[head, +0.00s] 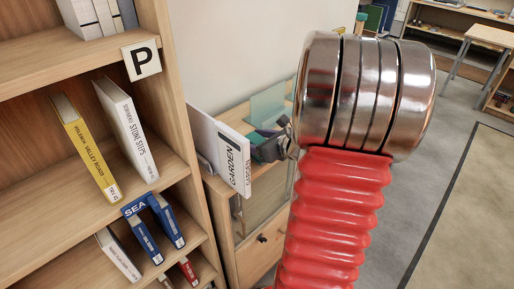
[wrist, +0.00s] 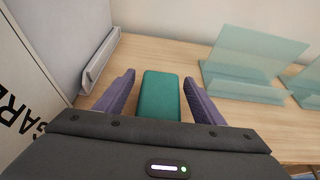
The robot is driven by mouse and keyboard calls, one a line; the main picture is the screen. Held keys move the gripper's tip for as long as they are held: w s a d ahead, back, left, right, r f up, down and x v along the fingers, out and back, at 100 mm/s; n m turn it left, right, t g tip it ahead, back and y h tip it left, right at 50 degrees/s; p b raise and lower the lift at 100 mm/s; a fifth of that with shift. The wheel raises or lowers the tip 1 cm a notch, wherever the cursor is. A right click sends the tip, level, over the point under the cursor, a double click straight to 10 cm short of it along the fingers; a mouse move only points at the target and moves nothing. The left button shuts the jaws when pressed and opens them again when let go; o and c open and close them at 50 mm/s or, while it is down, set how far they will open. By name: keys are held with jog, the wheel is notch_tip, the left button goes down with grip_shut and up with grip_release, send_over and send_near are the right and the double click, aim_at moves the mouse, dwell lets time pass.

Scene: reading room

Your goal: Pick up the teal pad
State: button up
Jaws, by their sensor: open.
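The teal pad (wrist: 161,94) is a rounded teal block lying on the wooden top of a low cabinet. In the wrist view it sits between the two purple fingers of my gripper (wrist: 160,84). The fingers are open, one on each side of the pad, with a narrow gap showing on both sides. The near end of the pad is hidden behind the dark gripper body.
A large white book marked GARDEN (head: 222,155) stands at the left of the cabinet top (wrist: 185,55). Clear greenish stands (wrist: 245,70) are to the right of the pad. A wall rises behind. A bookshelf marked P (head: 141,60) is at left.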

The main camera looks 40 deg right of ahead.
jog(key=shift+x, duration=0.85)
jog(key=shift+s, duration=0.1)
jog(key=shift+c, duration=0.3)
jog(key=c, duration=1.1)
notch_tip(320, 180, up, 10)
